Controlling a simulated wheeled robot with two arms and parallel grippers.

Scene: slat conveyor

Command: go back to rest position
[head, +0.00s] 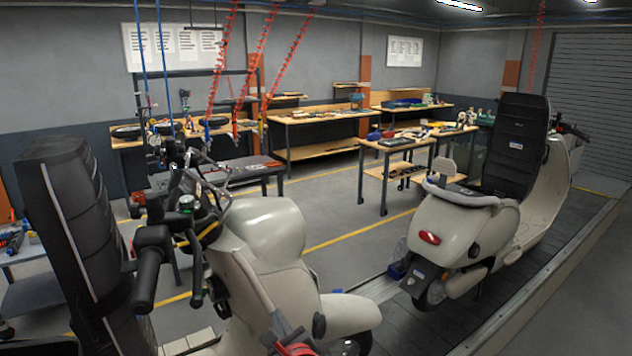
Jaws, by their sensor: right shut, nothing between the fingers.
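My right gripper (284,330) shows at the bottom edge, left of centre, as a grey piece with a red part below it. It is shut and empty. It is seen in front of the lower body of the near cream scooter (265,232); I cannot tell whether it touches. Most of its arm is out of the frame. My left gripper is not in view.
A second cream scooter (462,226) with a tall black seat back stands on the slat conveyor (530,290) at the right. Workbenches (325,116) with tools line the back. Red coiled hoses (259,60) hang above. Grey floor (335,200) lies open between scooters and benches.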

